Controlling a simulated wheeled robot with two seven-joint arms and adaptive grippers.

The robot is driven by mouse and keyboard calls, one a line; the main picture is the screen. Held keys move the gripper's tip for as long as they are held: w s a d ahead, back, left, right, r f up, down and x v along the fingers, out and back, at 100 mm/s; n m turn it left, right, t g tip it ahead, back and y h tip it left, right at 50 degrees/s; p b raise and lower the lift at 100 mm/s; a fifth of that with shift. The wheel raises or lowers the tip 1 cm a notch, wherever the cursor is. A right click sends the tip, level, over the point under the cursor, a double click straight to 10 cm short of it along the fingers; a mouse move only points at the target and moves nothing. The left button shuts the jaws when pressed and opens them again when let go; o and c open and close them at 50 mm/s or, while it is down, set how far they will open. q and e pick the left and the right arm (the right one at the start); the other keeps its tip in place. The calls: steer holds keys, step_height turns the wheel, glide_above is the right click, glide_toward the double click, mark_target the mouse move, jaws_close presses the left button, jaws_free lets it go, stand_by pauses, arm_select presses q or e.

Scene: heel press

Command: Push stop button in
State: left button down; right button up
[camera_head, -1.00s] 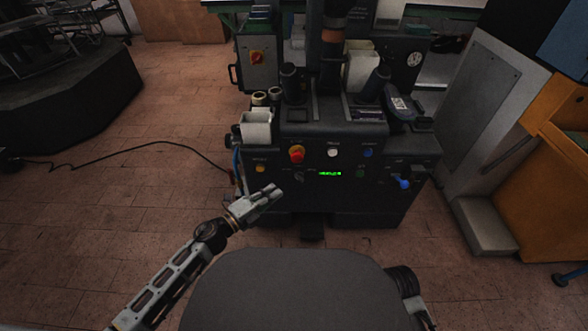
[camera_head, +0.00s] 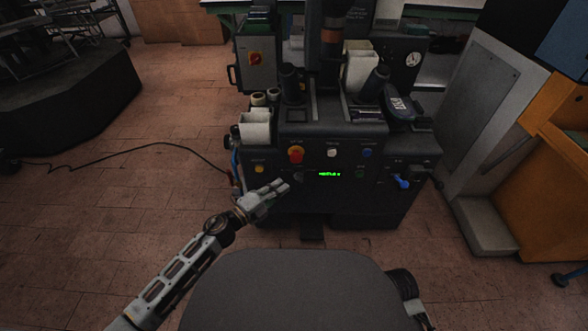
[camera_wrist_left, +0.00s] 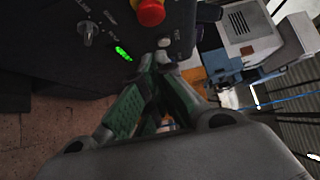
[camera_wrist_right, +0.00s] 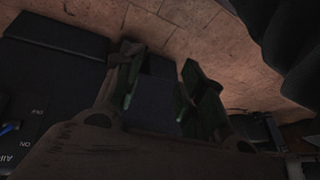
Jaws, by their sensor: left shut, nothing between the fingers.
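The stop button is a red mushroom knob on a yellow collar (camera_head: 296,154), on the left part of the machine's dark front panel. It also shows at the top edge of the left wrist view (camera_wrist_left: 151,12), partly cut off. My left gripper (camera_head: 283,186) is shut and empty, below and a little left of the button and apart from it. In the left wrist view its fingertips (camera_wrist_left: 158,62) meet in front of the panel. My right gripper (camera_wrist_right: 160,62) shows in the right wrist view with its fingers apart, empty, over dark surfaces and the floor.
A grey cabinet (camera_head: 487,100) stands right. Floor left of the machine is open, with a cable.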

mark_target(296, 156)
arm_select(q)
steer(key=w+d+b, duration=0.2)
steer(key=w+d, duration=0.2)
steer(key=w, duration=0.4)
steer(key=shift+w+d, duration=0.3)
steer(key=shift+w, duration=0.1)
arm_select(e)
steer(key=shift+m+t+y, duration=0.3)
steer(key=shift+t, duration=0.2)
steer(key=f, duration=0.2)
steer(key=a+f, duration=0.1)
steer(key=f, duration=0.2)
steer(key=shift+a+f, duration=0.1)
steer(key=shift+f, duration=0.2)
steer(key=shift+r, duration=0.1)
